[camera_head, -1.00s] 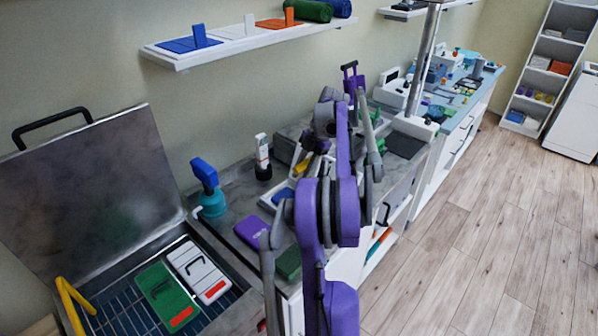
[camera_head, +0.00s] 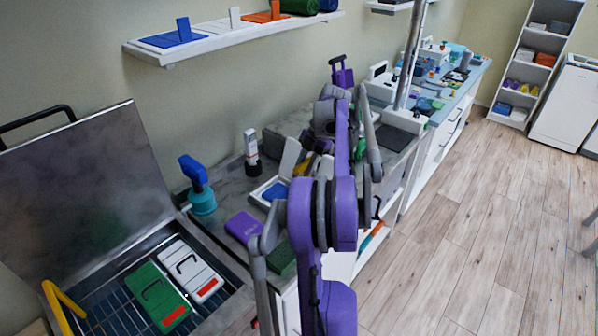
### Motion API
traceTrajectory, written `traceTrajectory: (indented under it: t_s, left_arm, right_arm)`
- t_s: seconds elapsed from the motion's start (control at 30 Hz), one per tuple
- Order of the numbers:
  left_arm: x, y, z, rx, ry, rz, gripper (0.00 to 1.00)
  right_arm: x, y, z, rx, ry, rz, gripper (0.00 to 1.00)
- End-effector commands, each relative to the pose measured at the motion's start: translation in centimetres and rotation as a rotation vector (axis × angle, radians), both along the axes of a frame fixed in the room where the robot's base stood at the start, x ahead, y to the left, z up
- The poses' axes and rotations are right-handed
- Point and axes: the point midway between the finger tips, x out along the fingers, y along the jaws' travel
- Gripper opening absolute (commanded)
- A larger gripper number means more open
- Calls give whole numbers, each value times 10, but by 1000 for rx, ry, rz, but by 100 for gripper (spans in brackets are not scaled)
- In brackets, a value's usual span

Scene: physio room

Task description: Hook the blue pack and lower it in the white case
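A white case (camera_head: 257,193) stands open on the grey counter, its grey lid (camera_head: 291,157) raised. A flat blue piece (camera_head: 276,191) lies inside and looks like the blue pack, though my arm covers part of that area. A yellow piece (camera_head: 307,164) shows beside the lid, mostly behind my arm; I cannot tell whether it is held. My purple arm rises from the bottom centre over the counter edge. Its fingertips cannot be made out clearly. No second gripper shows.
An open metal tank (camera_head: 95,318) at lower left holds a green pack (camera_head: 155,297) and a white pack (camera_head: 187,268) on a rack, with a yellow bar (camera_head: 62,305) at its left.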

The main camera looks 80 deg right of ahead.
Motion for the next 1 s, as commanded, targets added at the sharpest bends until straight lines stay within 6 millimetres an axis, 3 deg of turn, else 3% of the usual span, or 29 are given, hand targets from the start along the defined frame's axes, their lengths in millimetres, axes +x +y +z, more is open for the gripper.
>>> traceTrajectory:
  t_s: [0.4,0.8,1.0]
  left_arm:
    - [-1,0,-4,0,2,0,32]
    - [-1,0,-4,0,2,0,32]
    - [3,0,9,0,-6,0,32]
  right_arm:
    - [-15,7,0,-1,1,-1,0]
    - [-16,8,0,0,0,0,0]
    - [-16,8,13,0,-1,0,0]
